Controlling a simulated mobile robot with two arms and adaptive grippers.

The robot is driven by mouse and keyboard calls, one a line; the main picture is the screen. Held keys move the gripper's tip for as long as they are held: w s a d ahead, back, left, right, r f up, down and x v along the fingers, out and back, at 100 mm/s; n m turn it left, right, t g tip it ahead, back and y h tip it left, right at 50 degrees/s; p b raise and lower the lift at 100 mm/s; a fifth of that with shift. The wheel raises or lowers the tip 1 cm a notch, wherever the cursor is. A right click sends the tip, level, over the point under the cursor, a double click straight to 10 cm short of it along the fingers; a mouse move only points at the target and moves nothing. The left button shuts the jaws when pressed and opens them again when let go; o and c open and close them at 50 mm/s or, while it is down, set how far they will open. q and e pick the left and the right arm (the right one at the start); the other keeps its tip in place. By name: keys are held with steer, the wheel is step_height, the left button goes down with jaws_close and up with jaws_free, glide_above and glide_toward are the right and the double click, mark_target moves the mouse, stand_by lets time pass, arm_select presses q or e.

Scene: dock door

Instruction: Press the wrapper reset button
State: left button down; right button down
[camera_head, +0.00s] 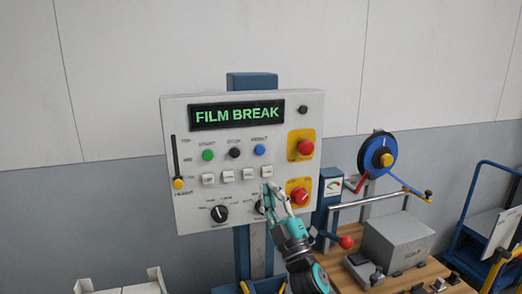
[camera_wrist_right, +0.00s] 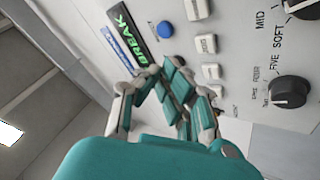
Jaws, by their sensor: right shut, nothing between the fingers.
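A pale control panel (camera_head: 183,133) stands on a blue post, its display (camera_head: 236,115) reading FILM BREAK in green. The blue button (camera_head: 260,150) sits right of a green and a black button; its small label is hard to read. In the right wrist view the blue button (camera_wrist_right: 166,29) shows beyond the fingertips, uncovered. My right gripper (camera_head: 270,188) is shut and empty, in front of the panel's lower right, below the blue button in the picture. In the wrist view its fingertips (camera_wrist_right: 164,72) come together apart from the blue button. My left gripper is not in view.
Red knobs on yellow plates (camera_head: 305,148) sit right of the buttons. White square keys (camera_head: 228,177) and a black dial (camera_head: 219,213) are below. A wooden bench (camera_head: 340,279) with a grey box (camera_head: 398,244) and a red-knobbed lever (camera_head: 346,242) stands to the right.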

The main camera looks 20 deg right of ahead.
mark_target(260, 150)
step_height(260, 150, up, 6)
steer(key=s+n+t+y, duration=0.1)
steer(key=s, duration=0.1)
steer(key=shift+r+n+y, duration=0.15)
steer(key=shift+n+y, duration=0.25)
steer(key=shift+d, duration=0.1)
steer(key=shift+w+b, duration=2.7)
steer(key=shift+w, duration=1.75)
steer(key=shift+w+b, duration=0.35)
steer(key=shift+w, duration=0.05)
